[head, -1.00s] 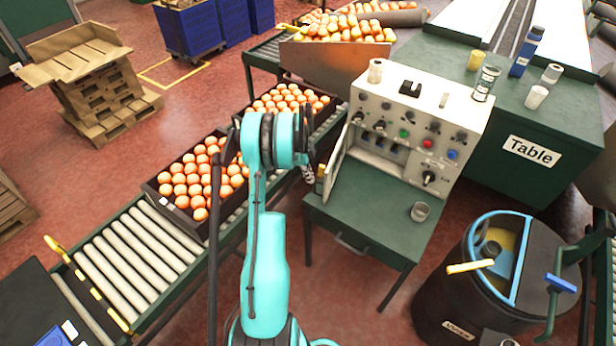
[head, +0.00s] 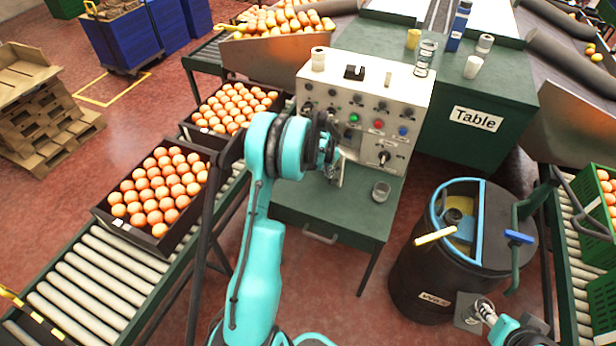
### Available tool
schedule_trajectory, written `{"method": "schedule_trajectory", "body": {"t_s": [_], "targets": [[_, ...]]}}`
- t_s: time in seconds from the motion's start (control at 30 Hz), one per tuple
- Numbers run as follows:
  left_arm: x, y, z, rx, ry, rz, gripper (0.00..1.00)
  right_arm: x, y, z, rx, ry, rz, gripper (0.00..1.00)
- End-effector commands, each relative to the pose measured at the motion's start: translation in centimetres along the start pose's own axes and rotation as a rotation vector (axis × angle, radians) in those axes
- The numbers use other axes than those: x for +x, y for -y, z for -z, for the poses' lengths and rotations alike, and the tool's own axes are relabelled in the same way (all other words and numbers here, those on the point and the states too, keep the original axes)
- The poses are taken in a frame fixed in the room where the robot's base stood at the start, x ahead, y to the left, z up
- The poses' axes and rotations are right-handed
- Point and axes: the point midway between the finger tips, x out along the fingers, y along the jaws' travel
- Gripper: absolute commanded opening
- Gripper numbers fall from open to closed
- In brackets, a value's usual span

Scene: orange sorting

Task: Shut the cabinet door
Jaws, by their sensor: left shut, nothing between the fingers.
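The cabinet is the white control box (head: 392,95) with knobs and coloured buttons, standing on a green stand (head: 335,215). My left arm reaches up in front of its left side. My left gripper (head: 337,172) is shut and empty, close to the lower front of the box. The gripper and wrist cover the door and most of its opening, so I cannot tell the door's angle or whether they touch it. My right gripper (head: 484,308) is low at the right, by the barrel, small and partly cut off; its jaws are unclear.
A roller conveyor (head: 95,285) runs at the left with crates of oranges (head: 150,190). A dark barrel (head: 420,280) is at the right front. The green table (head: 480,85) with cups and a bottle is behind.

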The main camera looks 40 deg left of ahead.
Motion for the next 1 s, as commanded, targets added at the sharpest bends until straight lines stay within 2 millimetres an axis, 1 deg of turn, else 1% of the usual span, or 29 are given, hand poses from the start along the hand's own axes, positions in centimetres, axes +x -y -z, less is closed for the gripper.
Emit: {"method": "schedule_trajectory", "body": {"t_s": [0.03,0.2,0.4,0.5,0.6,0.73,1.0], "targets": [[0.4,-0.6,1.4,-0.036,-0.001,0.010,0.00,0.0,0.0,0.0,0.000,0.000,0.000,0.40],[1.4,-1.7,5.4,-0.185,0.000,0.047,0.00,0.0,0.0,0.0,0.000,0.000,0.000,0.40],[2.4,-2.2,9.5,-0.333,0.000,0.084,0.00,-0.1,0.0,0.1,0.000,0.000,0.000,0.40],[2.8,-2.2,11.0,-0.392,0.000,0.098,0.00,-0.1,0.0,0.1,0.000,0.000,0.000,0.40],[3.1,-2.1,12.3,-0.437,0.001,0.110,0.00,-0.1,0.0,0.1,0.000,0.000,0.000,0.40],[3.4,-2.0,13.4,-0.480,0.001,0.119,0.00,-0.2,0.0,0.1,0.000,0.000,0.000,0.40],[3.6,-1.8,14.3,-0.513,0.001,0.128,0.00,-0.2,0.0,0.1,0.000,0.000,0.000,0.40]]}}
